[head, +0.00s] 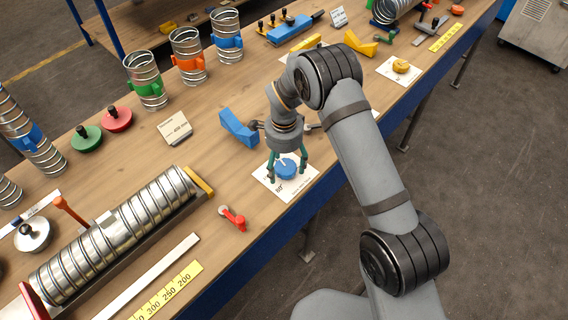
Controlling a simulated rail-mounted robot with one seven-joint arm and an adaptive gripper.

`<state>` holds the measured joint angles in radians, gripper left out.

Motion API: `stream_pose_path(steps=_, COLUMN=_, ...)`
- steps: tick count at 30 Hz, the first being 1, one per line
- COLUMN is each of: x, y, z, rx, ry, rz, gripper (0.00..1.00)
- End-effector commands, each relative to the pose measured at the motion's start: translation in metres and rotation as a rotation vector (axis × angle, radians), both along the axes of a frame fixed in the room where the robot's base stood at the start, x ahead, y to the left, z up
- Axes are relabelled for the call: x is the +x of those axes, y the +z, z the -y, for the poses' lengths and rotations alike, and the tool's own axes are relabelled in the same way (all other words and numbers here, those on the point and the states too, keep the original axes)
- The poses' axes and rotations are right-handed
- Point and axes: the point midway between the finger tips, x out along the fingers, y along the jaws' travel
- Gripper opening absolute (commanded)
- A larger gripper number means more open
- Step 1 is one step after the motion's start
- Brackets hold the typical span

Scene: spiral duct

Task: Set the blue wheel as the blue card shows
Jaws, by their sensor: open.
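The blue wheel (287,170) sits on a white dial sheet (300,188) with printed marks, near the front edge of the bench. A pale pointer shows on the wheel; its exact reading is too small to tell. My gripper (287,176) is above the wheel, pointing down. Its green fingers are open, one on each side of the wheel; I cannot tell whether they touch it. I cannot make out a blue card. A small pale card (175,128) with dark print stands left of the wheel.
A blue angled block (238,128) is close behind my gripper. A red handle (232,217) lies to the front left, near a long spiral duct (120,235). A yellow wheel (401,66) sits on another sheet. Spring-like ducts (188,55) with coloured clamps stand at the back.

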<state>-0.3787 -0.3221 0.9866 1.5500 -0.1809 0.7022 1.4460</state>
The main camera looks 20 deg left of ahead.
Motion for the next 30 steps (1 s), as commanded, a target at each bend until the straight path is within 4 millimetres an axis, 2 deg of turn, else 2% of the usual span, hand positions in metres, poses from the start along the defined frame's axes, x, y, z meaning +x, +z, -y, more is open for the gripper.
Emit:
stream_pose_path(steps=4, x=0.0002, y=0.0000, z=0.0001, rx=0.000, ry=0.000, rz=0.000, gripper=0.70)
stream_pose_path(steps=26, x=-0.0006, y=0.0003, z=-0.0018, rx=0.002, ry=0.003, rz=0.001, gripper=0.28)
stream_pose_path(steps=30, x=-0.0009, y=-0.0001, z=-0.0026, rx=0.002, ry=0.009, rz=0.001, gripper=0.27)
